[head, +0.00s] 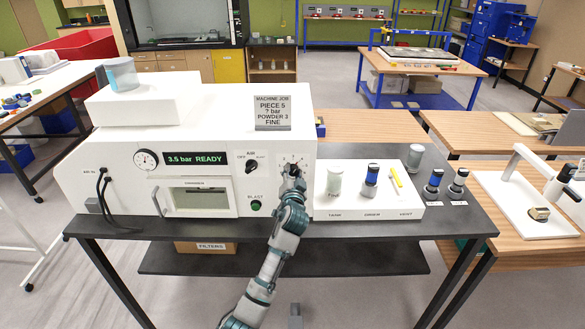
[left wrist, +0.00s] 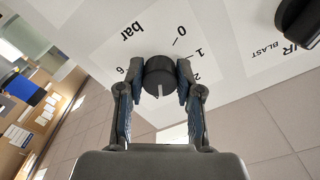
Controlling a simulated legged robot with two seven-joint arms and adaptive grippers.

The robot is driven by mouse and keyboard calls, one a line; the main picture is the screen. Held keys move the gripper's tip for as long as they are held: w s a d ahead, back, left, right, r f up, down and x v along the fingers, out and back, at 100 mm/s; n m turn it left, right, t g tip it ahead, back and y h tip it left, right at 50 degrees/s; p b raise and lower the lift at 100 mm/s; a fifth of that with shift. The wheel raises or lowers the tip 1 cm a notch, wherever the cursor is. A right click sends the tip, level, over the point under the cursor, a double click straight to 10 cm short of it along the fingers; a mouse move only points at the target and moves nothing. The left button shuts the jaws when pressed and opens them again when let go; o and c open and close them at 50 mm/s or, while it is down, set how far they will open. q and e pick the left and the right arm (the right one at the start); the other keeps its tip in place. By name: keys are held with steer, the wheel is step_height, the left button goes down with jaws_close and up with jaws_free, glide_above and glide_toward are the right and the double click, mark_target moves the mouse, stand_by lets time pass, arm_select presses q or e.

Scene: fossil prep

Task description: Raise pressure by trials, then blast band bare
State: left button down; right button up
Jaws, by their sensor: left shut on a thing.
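My left gripper (head: 293,172) is at the pressure knob on the right of the white blasting machine's front. In the left wrist view the gripper (left wrist: 159,82) is shut on the black bar knob (left wrist: 159,66), a finger on each side. The knob's white line points down in that view; marks 0, 1, 2 and 6 show, others are hidden. The display (head: 197,159) reads 3.5 bar READY. A round gauge (head: 146,159) is left of it. The green BLAST button (head: 256,205) and AIR knob (head: 252,167) are left of my gripper.
A sign (head: 273,112) on the machine reads PIECE 5, ? bar, POWDER 3, FINE. A white tray (head: 385,213) to the right holds a jar, a blue-banded container and a yellow tool. A filters box (head: 206,248) sits below.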

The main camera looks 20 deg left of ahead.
arm_select(q)
steer(key=shift+m+p, duration=0.7)
steer(key=shift+m, duration=0.2)
steer(key=shift+f, duration=0.1)
steer(key=c, duration=0.8)
jaws_free()
steer(key=shift+d, duration=0.1)
steer(key=shift+o, duration=0.2)
steer(key=v, duration=1.1)
steer(key=shift+s+d, duration=0.25)
steer(key=shift+s, duration=0.1)
